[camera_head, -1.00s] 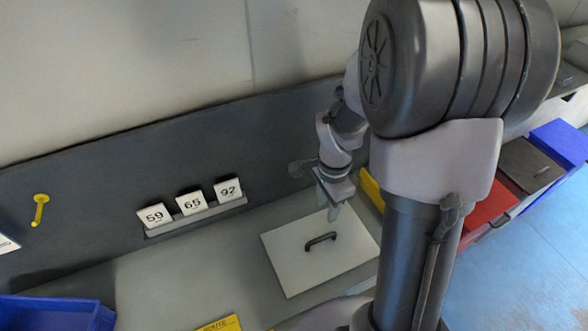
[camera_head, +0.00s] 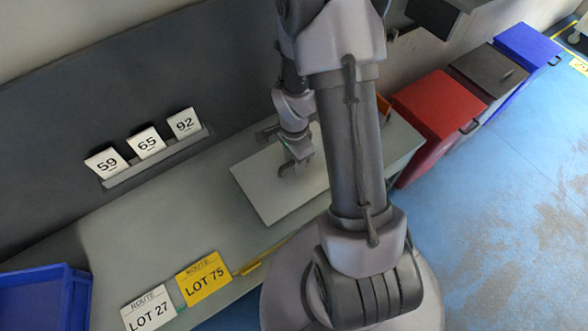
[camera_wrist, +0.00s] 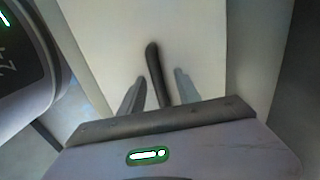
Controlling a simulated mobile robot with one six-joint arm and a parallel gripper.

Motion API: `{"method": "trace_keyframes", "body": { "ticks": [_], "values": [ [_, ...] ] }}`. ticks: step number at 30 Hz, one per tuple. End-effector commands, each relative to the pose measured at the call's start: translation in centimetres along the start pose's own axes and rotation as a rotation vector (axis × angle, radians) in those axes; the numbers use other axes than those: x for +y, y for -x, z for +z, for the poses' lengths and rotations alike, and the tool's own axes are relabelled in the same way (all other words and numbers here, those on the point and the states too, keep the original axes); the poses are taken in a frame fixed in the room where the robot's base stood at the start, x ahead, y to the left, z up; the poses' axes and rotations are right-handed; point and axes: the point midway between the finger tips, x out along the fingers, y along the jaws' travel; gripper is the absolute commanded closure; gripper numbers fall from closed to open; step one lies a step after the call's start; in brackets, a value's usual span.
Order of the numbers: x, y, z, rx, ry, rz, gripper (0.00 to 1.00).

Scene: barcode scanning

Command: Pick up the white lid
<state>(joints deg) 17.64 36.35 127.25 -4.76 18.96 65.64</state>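The white lid (camera_head: 262,195) is a flat, pale square plate lying on the grey bench. My gripper (camera_head: 294,168) is low over it, and my arm hides the lid's right part. In the wrist view the lid (camera_wrist: 205,45) fills the middle, with its dark bar handle (camera_wrist: 154,66) standing on it. My gripper (camera_wrist: 160,88) has its two fingers apart, one on each side of the handle. A gap shows between the handle and each finger, so it looks open.
Number cards (camera_head: 147,142) stand on a ledge behind. Yellow and white lot cards (camera_head: 203,278) lie at the bench's front, by a blue bin (camera_head: 45,292). Red (camera_head: 438,103), black and blue bins stand on the right. An orange item (camera_head: 384,104) sits behind my arm.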

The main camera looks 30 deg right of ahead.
Motion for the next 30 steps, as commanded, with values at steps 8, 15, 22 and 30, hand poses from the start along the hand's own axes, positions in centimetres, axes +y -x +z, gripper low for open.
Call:
{"method": "trace_keyframes", "body": {
  "ticks": [8,15,22,30],
  "values": [
    [0.00,0.15,-0.01,0.000,0.000,0.000,1.00],
    [0.00,0.15,-0.01,0.000,0.000,0.000,1.00],
    [-0.01,0.16,-0.01,0.000,0.000,0.000,1.00],
    [-0.01,0.16,-0.01,0.000,0.000,0.000,1.00]
  ]
}}
